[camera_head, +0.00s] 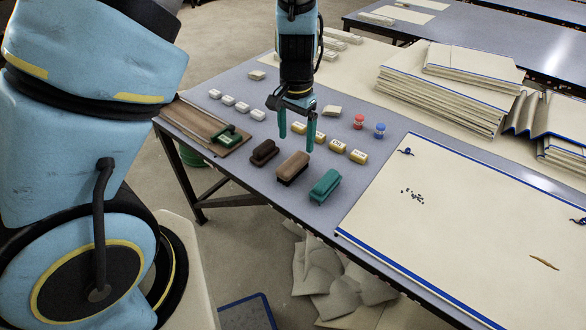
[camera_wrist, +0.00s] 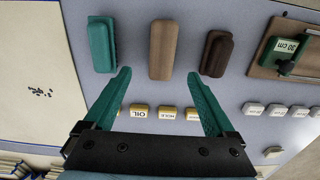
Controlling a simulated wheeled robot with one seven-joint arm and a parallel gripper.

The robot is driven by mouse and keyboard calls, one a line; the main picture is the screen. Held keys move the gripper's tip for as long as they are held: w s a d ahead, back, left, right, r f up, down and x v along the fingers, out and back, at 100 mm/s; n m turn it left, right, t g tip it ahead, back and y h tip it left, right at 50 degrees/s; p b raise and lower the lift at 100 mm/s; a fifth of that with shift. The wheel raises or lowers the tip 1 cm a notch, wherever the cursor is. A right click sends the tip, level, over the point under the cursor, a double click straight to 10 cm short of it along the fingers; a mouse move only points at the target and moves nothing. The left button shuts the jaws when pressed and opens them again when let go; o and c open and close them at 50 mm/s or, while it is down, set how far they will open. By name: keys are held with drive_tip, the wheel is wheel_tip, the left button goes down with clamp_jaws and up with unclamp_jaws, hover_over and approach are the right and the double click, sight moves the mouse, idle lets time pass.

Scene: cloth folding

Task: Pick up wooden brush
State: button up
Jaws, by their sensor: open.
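The wooden brush (camera_head: 292,166), a mid-brown block with a rounded top, lies on the grey table between a dark brown brush (camera_head: 264,152) and a green brush (camera_head: 325,185). My gripper (camera_head: 297,140) is open and empty, pointing down above the table near the labelled blocks. In the wrist view the wooden brush (camera_wrist: 162,48) lies ahead, roughly centred between the spread green fingers of my gripper (camera_wrist: 159,73). The green brush (camera_wrist: 101,44) is to its left and the dark brown brush (camera_wrist: 216,53) to its right. The fingers do not appear to touch any brush.
Several yellow-labelled blocks (camera_head: 337,146) stand in a row close behind the brushes. A brown board (camera_head: 180,117) with a green tool lies left. Red (camera_head: 359,121) and blue (camera_head: 380,130) small items stand right. A large cream cloth (camera_head: 470,215) with blue edging covers the right side.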

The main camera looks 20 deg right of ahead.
sight(295, 160)
wheel_tip(295, 160, down, 9)
drive_tip(key=shift+w+a+f+p, duration=0.1)
drive_tip(key=shift+p, duration=0.75)
clamp_jaws()
idle(0.3)
